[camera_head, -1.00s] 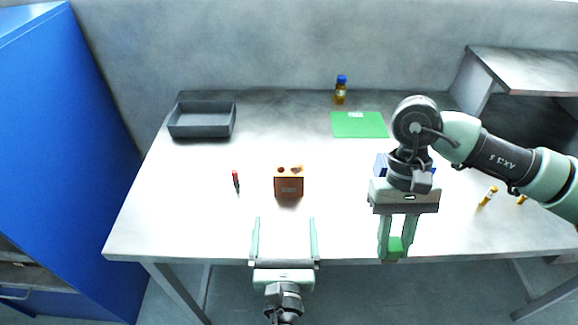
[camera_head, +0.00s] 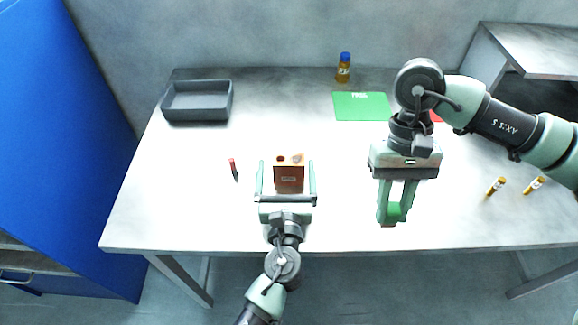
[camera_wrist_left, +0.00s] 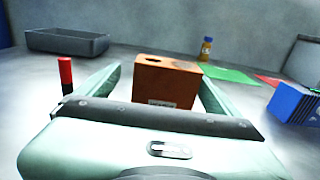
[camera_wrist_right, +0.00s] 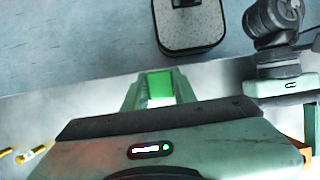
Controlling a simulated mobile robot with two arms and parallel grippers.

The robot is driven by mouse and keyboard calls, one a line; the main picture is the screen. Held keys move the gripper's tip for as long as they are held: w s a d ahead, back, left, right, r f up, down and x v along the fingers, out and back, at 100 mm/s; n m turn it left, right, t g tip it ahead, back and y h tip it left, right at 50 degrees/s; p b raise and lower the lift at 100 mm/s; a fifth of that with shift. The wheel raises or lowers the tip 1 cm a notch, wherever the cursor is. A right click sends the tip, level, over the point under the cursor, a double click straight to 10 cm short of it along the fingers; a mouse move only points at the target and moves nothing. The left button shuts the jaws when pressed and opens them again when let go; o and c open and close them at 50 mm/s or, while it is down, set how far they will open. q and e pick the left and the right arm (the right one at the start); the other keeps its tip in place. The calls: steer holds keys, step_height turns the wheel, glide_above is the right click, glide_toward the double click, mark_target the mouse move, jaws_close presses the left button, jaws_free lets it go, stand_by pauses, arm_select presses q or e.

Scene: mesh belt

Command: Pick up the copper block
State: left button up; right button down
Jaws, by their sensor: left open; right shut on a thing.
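The copper block (camera_head: 289,180), a brown-orange cube with dark marks on top and a small label on its front, stands on the table. It also shows in the left wrist view (camera_wrist_left: 166,85). My left gripper (camera_head: 286,167) is open, with one finger on each side of the block. Small gaps show between fingers and block, so it is not gripped. My right gripper (camera_head: 397,208) is shut on a green block (camera_wrist_right: 160,88) near the table's front edge, fingers pointing down. Whether the green block touches the table I cannot tell.
A red-and-black marker-like thing (camera_head: 233,169) stands left of the block. A grey tray (camera_head: 197,115), a green mat (camera_head: 361,106) and an amber bottle with blue cap (camera_head: 344,68) are further back. A blue ribbed block (camera_wrist_left: 295,103) is at right. Yellow vials (camera_head: 496,186) lie right.

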mark_target(289, 156)
arm_select(q)
steer(key=w, duration=0.3)
steer(key=shift+w+d+f, duration=0.1)
steer(key=shift+w+d, duration=0.2)
steer(key=shift+w, duration=0.05)
arm_select(e)
steer(key=shift+r, duration=0.3)
arm_select(q)
steer(key=shift+w+f+p, duration=0.1)
steer(key=shift+w+p, duration=0.2)
steer(key=shift+w, duration=0.2)
steer(key=shift+s, duration=0.1)
steer(key=c, duration=1.8)
arm_select(e)
steer(key=shift+r, duration=0.1)
